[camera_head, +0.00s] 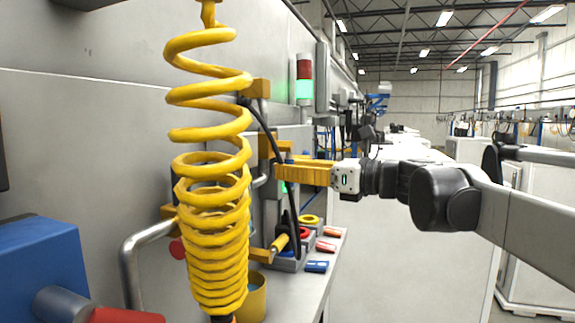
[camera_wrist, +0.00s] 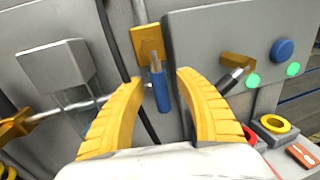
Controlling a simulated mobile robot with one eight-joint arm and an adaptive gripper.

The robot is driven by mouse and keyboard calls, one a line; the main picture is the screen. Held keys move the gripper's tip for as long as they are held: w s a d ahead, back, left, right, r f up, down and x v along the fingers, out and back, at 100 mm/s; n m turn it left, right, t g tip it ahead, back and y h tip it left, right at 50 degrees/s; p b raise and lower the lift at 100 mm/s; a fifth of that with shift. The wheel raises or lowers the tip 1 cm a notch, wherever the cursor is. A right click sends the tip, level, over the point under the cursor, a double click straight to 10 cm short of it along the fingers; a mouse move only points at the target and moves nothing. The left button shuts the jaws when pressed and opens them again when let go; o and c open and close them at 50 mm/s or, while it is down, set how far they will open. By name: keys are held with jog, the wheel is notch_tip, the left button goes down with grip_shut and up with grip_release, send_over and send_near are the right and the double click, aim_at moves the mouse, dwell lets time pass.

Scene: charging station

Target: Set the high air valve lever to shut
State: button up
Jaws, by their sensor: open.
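In the wrist view a blue-handled lever (camera_wrist: 160,92) hangs almost straight down from a yellow valve body (camera_wrist: 147,42) on a grey panel. It is the likely valve lever, but no label is readable. My gripper (camera_wrist: 158,82) is open, with its yellow fingers spread on either side of the blue handle. I cannot tell whether either finger touches it. In the head view my gripper (camera_head: 278,170) reaches in from the right to the panel. Its fingers hide most of the lever there.
A yellow coiled hose (camera_head: 210,180) hangs at the left in the head view. A black hose (camera_wrist: 122,75) runs close beside the left finger. A second yellow fitting (camera_wrist: 238,63) and a blue button (camera_wrist: 282,50) are to the right. A shelf (camera_head: 300,280) with small parts lies below.

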jog(key=shift+w+a, duration=0.1)
grip_shut()
